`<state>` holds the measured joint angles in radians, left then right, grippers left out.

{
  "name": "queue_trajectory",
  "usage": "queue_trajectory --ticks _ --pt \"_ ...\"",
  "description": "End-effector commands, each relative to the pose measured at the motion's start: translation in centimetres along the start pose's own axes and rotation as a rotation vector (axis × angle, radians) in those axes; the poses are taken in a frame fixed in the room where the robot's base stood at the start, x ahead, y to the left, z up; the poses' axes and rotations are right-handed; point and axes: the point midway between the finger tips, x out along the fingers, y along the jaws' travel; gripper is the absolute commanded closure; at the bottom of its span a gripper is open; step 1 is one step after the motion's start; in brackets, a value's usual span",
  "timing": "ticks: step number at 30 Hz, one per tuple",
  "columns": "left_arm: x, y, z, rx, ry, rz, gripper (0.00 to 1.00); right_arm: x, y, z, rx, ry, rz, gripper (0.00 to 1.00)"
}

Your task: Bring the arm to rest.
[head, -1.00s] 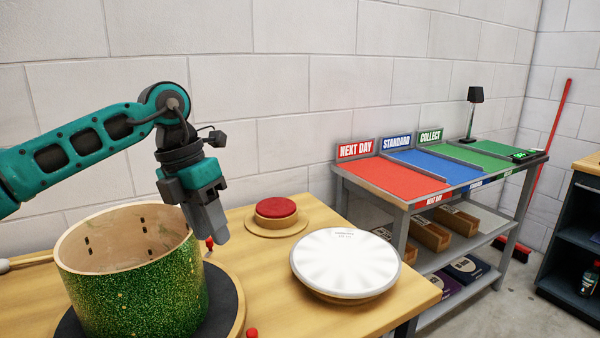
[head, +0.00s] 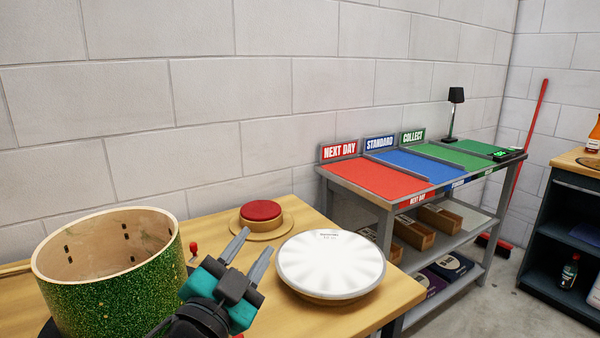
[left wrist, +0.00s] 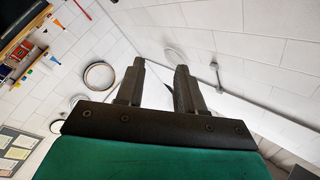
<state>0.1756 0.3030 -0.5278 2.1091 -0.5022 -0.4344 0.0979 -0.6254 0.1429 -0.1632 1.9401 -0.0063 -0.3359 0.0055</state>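My left gripper (head: 254,251) is low in the head view, between the green drum shell and the white drumhead. Its two fingers are apart with nothing between them. In the left wrist view the same fingers (left wrist: 157,85) stand parted and empty, with walls beyond. The green sparkle drum shell (head: 125,285) stands open-topped on the bench (head: 398,300) at the left. The white drumhead (head: 331,262) lies on the bench to the right of the gripper. My right gripper is not in view.
A round red pad (head: 261,210) sits on a wooden disc behind the gripper. A shelf table with red (head: 378,179), blue and green areas stands to the right. A lamp (head: 454,100) stands at its far end. A dark cabinet (head: 565,240) is at the far right.

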Motion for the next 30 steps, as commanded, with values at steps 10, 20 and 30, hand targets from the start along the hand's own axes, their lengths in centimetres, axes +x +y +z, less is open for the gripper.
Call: queue_trajectory --ticks 10,20,30 --pt "-17.2 4.9 15.2 -0.422 -0.914 0.106 0.63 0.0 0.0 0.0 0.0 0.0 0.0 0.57" --pt "-29.6 8.4 16.9 -0.58 -1.35 0.25 0.63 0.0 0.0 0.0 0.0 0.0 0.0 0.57" --pt "-32.1 10.3 18.1 -0.628 -1.395 0.284 0.63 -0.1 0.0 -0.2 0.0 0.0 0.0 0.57"
